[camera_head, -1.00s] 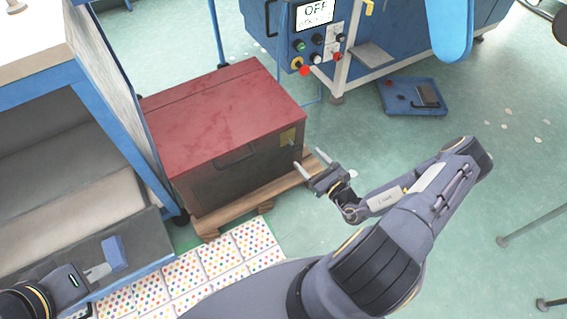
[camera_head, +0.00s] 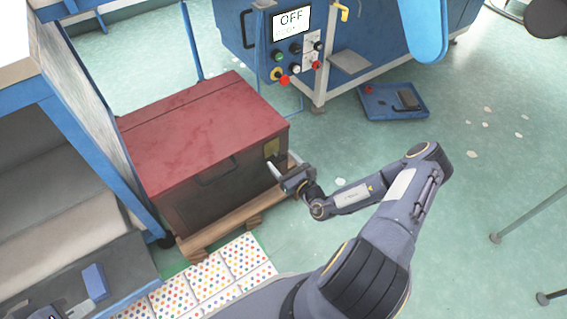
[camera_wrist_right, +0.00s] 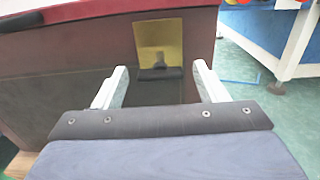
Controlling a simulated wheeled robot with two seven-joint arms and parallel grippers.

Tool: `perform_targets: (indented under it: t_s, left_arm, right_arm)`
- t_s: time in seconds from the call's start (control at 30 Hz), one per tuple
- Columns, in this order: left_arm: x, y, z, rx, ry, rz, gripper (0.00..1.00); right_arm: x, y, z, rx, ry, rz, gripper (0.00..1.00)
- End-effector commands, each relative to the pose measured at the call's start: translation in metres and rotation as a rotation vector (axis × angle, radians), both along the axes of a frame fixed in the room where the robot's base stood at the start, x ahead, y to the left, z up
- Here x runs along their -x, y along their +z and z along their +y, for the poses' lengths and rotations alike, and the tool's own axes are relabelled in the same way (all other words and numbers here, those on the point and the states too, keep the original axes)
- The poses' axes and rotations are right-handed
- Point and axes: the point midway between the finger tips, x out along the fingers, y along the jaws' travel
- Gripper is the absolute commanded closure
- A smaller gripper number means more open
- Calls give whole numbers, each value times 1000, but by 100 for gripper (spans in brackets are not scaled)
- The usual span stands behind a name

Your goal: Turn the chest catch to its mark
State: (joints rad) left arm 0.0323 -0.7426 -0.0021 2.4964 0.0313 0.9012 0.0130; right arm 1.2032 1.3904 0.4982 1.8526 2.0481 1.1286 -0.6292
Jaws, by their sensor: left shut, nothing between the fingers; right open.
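The red-lidded chest (camera_head: 205,150) stands on a low wooden pallet. A yellow catch plate (camera_head: 271,149) is on its front at the right end. In the right wrist view, a dark catch (camera_wrist_right: 160,73) with a short bar lying about level sits at the bottom of the yellow plate (camera_wrist_right: 158,38). My right gripper (camera_head: 277,171) is open in front of the plate. Its two pale fingers frame the catch, one on each side; contact is not visible. No mark can be made out. My left gripper (camera_head: 79,308) is shut and empty at the bottom left, mostly cut off.
A blue machine (camera_head: 350,45) with an OFF screen stands behind the chest. A blue tray (camera_head: 385,113) lies on the floor. A blue-framed bench (camera_head: 60,120) stands close at the chest's left, with a blue block (camera_head: 94,279) nearby. Floor right of my right arm is mostly clear.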

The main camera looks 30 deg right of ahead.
Motion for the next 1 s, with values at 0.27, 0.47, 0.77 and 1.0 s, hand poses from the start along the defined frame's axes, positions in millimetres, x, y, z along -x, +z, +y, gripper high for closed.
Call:
perform_targets:
  t_s: [0.27, 0.47, 0.77, 1.0]
  left_arm:
    - [0, 0, 0, 0, 0, 0, 100]
    - [0, 0, 0, 0, 0, 0, 100]
    - [0, 13, 0, 0, 0, 0, 100]
    - [0, 39, 0, 0, 0, 0, 100]
  right_arm:
    - [0, 0, 0, 0, 0, 0, 61]
    - [0, 0, 0, 0, 1, 0, 79]
    - [0, 3, 1, 60, 2, -5, 79]
    - [0, 5, 1, 216, 3, -15, 79]
